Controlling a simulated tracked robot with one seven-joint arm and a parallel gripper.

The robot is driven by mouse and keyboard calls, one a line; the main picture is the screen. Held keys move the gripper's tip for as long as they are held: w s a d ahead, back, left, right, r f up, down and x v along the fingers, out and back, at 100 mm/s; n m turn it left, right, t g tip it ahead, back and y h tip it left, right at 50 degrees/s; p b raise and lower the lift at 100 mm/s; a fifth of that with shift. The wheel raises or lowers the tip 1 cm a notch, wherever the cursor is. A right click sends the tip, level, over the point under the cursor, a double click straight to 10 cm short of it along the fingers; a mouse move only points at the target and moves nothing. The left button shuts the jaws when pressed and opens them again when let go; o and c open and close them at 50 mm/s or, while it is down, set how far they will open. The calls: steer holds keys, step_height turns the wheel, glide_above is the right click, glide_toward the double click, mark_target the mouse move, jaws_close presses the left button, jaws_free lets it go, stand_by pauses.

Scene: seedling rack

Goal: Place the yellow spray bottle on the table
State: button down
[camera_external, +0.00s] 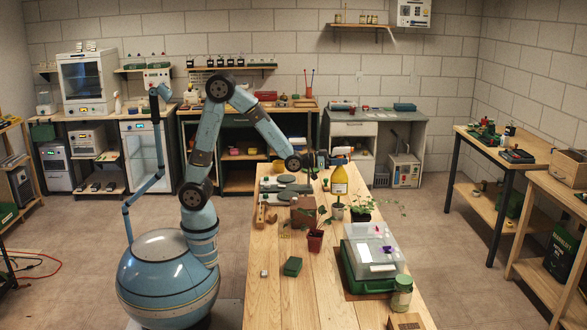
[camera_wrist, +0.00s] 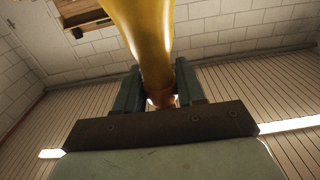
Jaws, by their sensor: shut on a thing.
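The yellow spray bottle (camera_external: 339,182) is upright over the far part of the wooden table (camera_external: 272,240). My gripper (camera_external: 338,156) reaches in from the left and is shut on the bottle's neck, just under its top. In the wrist view my gripper (camera_wrist: 160,95) has its two fingers on either side of the reddish neck, and the yellow body (camera_wrist: 146,30) extends away from them. The bottle's base is close to a small grey pot (camera_external: 337,211); I cannot tell whether it touches the table.
Near the bottle are a leafy seedling (camera_external: 361,212) and a red pot plant (camera_external: 315,240). A clear-lidded green case (camera_external: 372,262) and a jar (camera_external: 401,294) stand front right.

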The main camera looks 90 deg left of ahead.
steer(key=s+a+n+g+y, duration=0.1)
steer(key=s+a+n+y, duration=0.15)
steer(key=a, duration=0.55)
steer(key=s+a+n+g+y, duration=0.15)
steer(key=a+y, duration=0.25)
steer(key=a, duration=0.4)
steer(key=s+a+n+y, duration=0.1)
steer(key=a+n+y, duration=0.15)
steer(key=a, duration=0.65)
steer(key=w+a+f, duration=0.2)
steer(key=w+f, duration=0.4)
steer(key=f, duration=0.3)
steer(key=w+a+f, duration=0.2)
steer(key=w+f, duration=0.5)
steer(key=f, duration=0.2)
steer(key=shift+y, duration=0.3)
steer(key=shift+w+g, duration=0.1)
steer(key=shift+g, duration=0.15)
steer(key=c, duration=0.7)
jaws_free()
steer(key=shift+f, duration=0.1)
